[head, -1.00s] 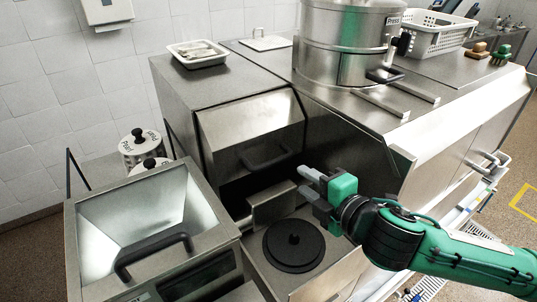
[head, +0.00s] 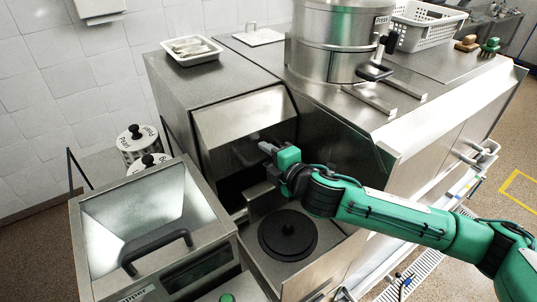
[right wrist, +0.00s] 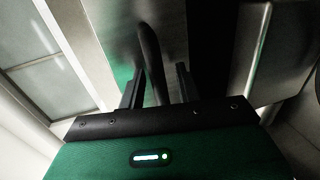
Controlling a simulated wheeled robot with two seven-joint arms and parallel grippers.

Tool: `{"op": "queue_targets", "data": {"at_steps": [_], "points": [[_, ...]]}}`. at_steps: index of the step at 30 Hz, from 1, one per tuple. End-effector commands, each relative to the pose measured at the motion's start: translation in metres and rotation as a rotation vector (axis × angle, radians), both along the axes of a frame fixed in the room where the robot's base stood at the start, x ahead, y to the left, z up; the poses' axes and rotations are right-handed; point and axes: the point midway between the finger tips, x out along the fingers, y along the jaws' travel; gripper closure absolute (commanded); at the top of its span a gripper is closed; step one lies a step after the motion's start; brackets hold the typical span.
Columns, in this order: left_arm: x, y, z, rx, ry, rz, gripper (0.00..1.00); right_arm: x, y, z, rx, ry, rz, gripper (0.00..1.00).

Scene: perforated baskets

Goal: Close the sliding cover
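The sliding cover (head: 238,119) is a slanted steel panel on the front of the steel cabinet, with a dark opening below it. Its dark bar handle (head: 244,151) is partly hidden behind my right gripper. My right gripper (head: 266,147) is at the right part of this handle. In the right wrist view, the handle (right wrist: 149,55) is a dark curved bar reaching between the two black fingers of my right gripper (right wrist: 158,88), with gaps beside it. The fingers are apart and not closed on it. My left gripper is not in view.
A steel hopper (head: 150,215) with a black handle stands at the left front. A round black lid (head: 287,236) lies below the opening. A white tray (head: 190,52) and a large steel pot (head: 325,45) stand on the counters.

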Motion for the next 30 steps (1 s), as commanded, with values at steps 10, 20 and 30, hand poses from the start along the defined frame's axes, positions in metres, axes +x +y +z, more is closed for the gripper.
{"op": "queue_targets", "data": {"at_steps": [10, 20, 30], "points": [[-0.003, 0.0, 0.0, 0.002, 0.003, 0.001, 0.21, -0.001, -0.001, 0.0, 0.001, -0.001, 0.0, 0.99], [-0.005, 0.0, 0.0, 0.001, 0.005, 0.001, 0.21, -0.003, -0.002, -0.001, -0.001, 0.002, 0.0, 1.0], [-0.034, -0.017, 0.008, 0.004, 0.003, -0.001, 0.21, -0.053, -0.035, -0.003, -0.003, 0.009, -0.001, 1.0]]}}
